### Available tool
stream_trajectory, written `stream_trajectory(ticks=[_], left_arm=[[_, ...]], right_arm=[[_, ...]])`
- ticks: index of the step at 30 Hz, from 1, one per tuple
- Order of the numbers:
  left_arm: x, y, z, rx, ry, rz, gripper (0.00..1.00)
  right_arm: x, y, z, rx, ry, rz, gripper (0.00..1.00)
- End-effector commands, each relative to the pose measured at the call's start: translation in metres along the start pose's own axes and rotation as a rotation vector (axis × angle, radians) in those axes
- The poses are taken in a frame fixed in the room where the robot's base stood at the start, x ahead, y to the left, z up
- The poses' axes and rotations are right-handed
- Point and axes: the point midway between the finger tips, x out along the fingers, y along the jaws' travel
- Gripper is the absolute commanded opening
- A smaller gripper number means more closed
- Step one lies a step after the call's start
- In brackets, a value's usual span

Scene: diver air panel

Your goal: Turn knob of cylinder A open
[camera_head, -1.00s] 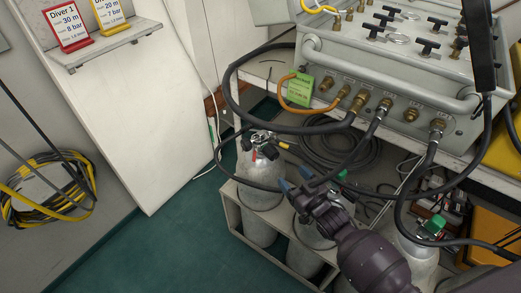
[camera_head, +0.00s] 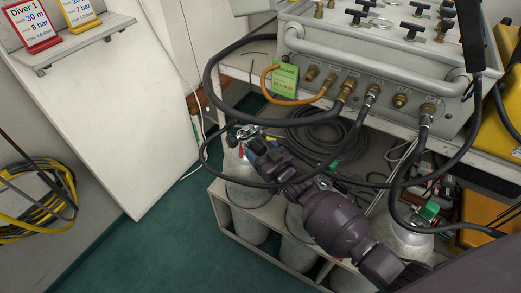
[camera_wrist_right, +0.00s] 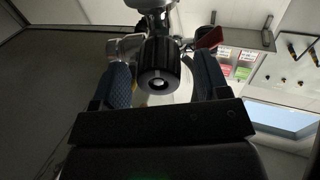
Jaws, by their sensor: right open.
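A grey cylinder (camera_head: 238,170) stands at the left end of the rack under the bench. No letter can be read on it, so I cannot tell from a label whether it is cylinder A. My right gripper (camera_head: 258,147) is at its valve and hides part of it. In the right wrist view a black ribbed knob (camera_wrist_right: 158,66) faces the camera. The blue-padded fingers of my right gripper (camera_wrist_right: 163,82) are open, one on each side of the knob, with visible gaps. A red lever (camera_wrist_right: 209,38) sits beside the right finger. My left gripper is out of view.
The metal rack (camera_head: 268,213) holds several cylinders, one with a green knob (camera_head: 429,210). Black hoses hang close around my right arm from the grey air panel (camera_head: 350,60). The green floor (camera_head: 170,245) left of the rack is clear.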

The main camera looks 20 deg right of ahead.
Motion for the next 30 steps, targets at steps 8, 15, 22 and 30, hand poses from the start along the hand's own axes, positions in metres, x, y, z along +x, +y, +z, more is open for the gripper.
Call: stream_trajectory(ticks=[8, 15, 22, 30], left_arm=[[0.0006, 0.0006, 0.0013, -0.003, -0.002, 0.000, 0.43], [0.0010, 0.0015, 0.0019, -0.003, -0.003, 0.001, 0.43], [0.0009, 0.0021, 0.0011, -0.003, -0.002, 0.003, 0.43], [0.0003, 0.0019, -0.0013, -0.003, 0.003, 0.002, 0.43]], right_arm=[[0.0012, 0.0001, -0.0002, 0.000, 0.000, 0.000, 0.68], [0.0011, 0.0001, -0.0002, 0.000, 0.000, 0.000, 0.33], [0.0010, 0.0001, -0.0005, -0.018, 0.001, 0.000, 0.19], [0.0010, -0.0002, -0.0004, -0.138, 0.006, 0.001, 0.19]])
